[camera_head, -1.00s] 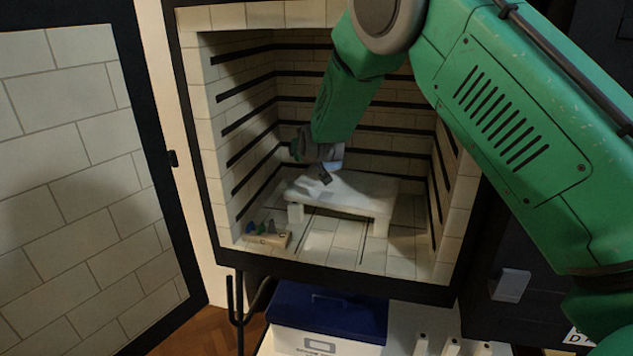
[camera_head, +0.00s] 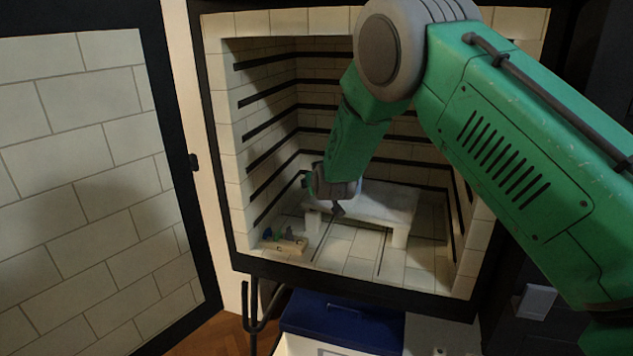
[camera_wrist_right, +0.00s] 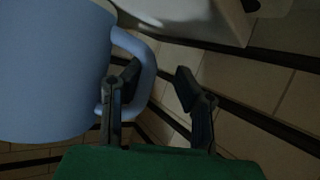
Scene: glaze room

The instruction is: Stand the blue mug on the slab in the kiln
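The blue mug (camera_wrist_right: 50,65) fills the left of the right wrist view, with its handle (camera_wrist_right: 146,68) toward my right gripper (camera_wrist_right: 155,80). The gripper is open; one finger overlaps the handle's opening and the other is apart on its outer side. In the head view my right gripper (camera_head: 338,207) is inside the kiln, at the left part of the white slab (camera_head: 385,203). The kiln (camera_head: 222,125) is open. My left gripper is not in view.
A small rack of cones (camera_head: 287,246) stands on the kiln floor at front left. The open kiln door (camera_head: 95,150) is at the left. A blue-lidded box (camera_head: 340,318) is below the kiln. My right arm covers the kiln's upper right.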

